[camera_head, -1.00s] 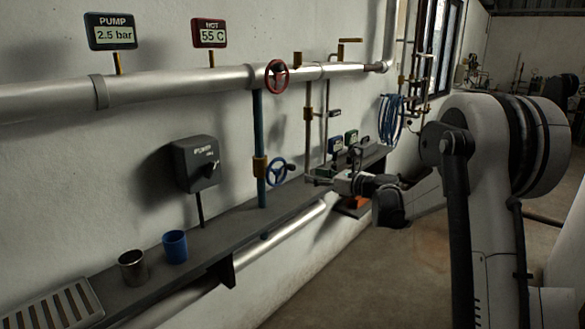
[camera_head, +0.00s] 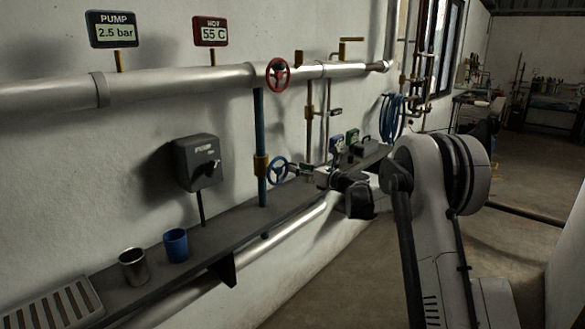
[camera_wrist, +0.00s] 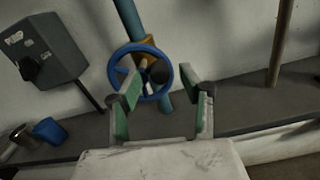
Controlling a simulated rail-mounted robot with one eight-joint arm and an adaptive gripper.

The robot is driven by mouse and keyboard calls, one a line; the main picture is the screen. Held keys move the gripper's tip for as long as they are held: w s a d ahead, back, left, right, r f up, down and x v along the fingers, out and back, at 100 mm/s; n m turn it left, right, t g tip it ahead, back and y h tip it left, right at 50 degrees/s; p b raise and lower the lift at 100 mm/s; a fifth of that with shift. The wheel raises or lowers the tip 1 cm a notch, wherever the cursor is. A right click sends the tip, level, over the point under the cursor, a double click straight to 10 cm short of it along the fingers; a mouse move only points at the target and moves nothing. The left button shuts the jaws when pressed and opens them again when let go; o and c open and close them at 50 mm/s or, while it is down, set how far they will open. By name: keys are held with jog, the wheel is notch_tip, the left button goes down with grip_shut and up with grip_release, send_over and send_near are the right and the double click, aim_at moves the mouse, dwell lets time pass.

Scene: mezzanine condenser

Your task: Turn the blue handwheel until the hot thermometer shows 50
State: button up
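The blue handwheel (camera_head: 269,171) sits on a brass valve on the vertical blue pipe (camera_head: 262,135). In the wrist view the handwheel (camera_wrist: 140,48) is ahead, left of centre. My gripper (camera_wrist: 160,84) is open, its two green-padded fingers apart and pointing at the wheel. The right finger is to the right of the rim; the left finger overlaps the wheel's lower left in the picture. I cannot tell whether either touches it. In the head view my gripper (camera_head: 297,172) is just right of the wheel. The hot thermometer (camera_head: 211,32) reads 55 C.
A red handwheel (camera_head: 277,74) is on the large upper pipe. The pump gauge (camera_head: 112,30) reads 2.5 bar. A grey switch box (camera_head: 197,163) is left of the blue pipe. A metal cup (camera_head: 133,266) and a blue cup (camera_head: 176,245) stand on the shelf (camera_head: 218,238).

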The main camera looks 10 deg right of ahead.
aim_at(283, 173)
jog(key=shift+x, duration=1.65)
grip_shut()
